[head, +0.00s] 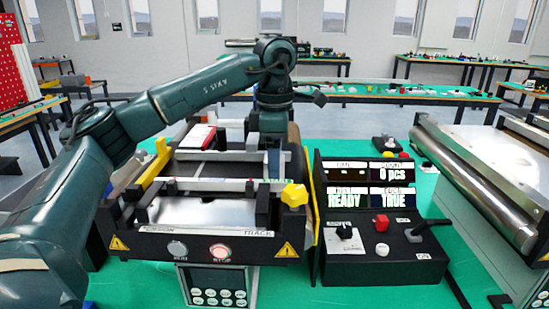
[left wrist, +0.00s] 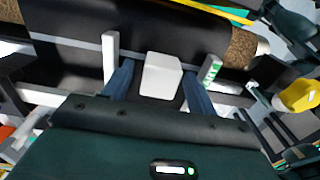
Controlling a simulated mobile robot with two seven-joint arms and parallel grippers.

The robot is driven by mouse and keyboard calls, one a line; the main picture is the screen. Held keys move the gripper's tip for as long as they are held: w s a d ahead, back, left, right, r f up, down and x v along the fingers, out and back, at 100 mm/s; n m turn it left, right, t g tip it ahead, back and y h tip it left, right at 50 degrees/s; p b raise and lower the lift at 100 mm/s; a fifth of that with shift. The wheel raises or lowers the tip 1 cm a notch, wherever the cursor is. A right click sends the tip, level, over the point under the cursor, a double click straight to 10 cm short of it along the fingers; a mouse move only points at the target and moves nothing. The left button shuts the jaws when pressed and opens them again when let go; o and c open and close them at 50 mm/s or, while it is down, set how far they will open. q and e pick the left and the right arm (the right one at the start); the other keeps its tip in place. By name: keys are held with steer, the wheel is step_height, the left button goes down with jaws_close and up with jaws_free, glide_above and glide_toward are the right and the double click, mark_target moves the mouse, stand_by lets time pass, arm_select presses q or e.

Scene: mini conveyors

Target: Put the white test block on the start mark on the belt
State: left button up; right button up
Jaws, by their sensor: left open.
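The white test block (left wrist: 161,75) is in the left wrist view, over the dark belt (left wrist: 70,68) and between the fingers of my left gripper (left wrist: 160,85). The gripper is open, with a blue finger on each side of the block. I cannot tell whether the fingers touch it. A pale line (left wrist: 75,42) runs along the belt behind the block; I cannot tell if it is the start mark. In the head view my left gripper (head: 273,165) points down over the far right part of the mini conveyor (head: 150,240), and the block is not distinguishable there.
A yellow knob (head: 294,196) stands at the conveyor's front right corner. A black control box (head: 375,262) with displays and a lever is to the right, and a large roller conveyor (head: 470,185) lies beyond it. A red and white object (head: 197,137) lies at the conveyor's back left.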

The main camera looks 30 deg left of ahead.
arm_select(q)
step_height(320, 180, up, 12)
steer(key=p, duration=0.3)
steer(key=shift+r, duration=0.15)
arm_select(e)
steer(key=shift+s+d+r+n, duration=0.15)
steer(key=shift+r+n, duration=0.25)
steer(key=shift+r, duration=0.55)
